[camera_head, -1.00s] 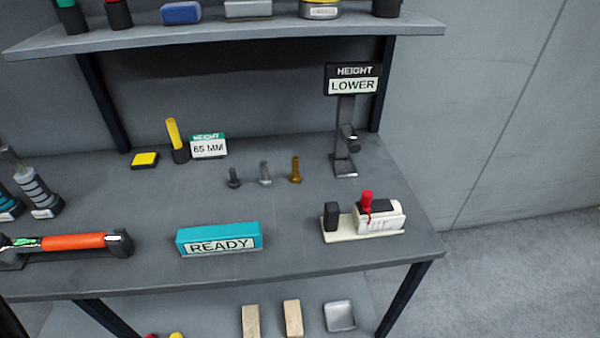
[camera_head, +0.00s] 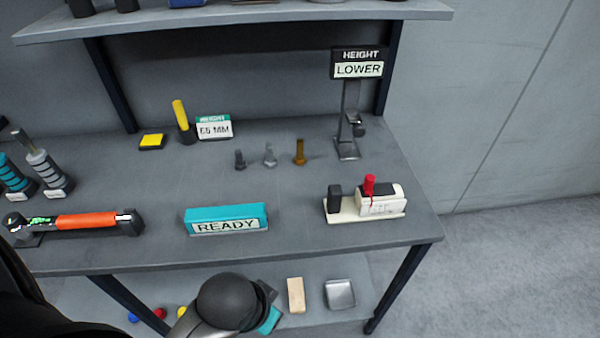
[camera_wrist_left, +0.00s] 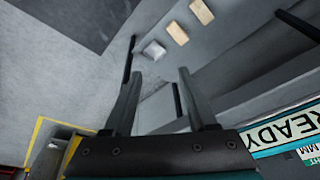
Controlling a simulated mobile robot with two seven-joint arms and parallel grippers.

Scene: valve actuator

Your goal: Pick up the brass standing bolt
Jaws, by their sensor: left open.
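The brass bolt (camera_head: 300,152) stands upright on the workbench (camera_head: 310,222), at the right end of a row of three bolts. A dark bolt (camera_head: 240,159) and a silver-grey bolt (camera_head: 269,155) stand to its left. My left arm shows at the bottom of the head view, in front of the bench edge and below its top. In the left wrist view my left gripper (camera_wrist_left: 155,88) is open with nothing between its fingers, and no bolt is visible there. My right gripper is in neither view.
A teal READY block (camera_head: 226,219) lies in front of the bolts. A white device with a red lever (camera_head: 368,203) stands front right, and a height gauge stand (camera_head: 347,110) behind it. An orange-handled tool (camera_head: 85,221) lies left. A lower shelf holds a wooden block (camera_head: 296,295) and metal tray (camera_head: 340,294).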

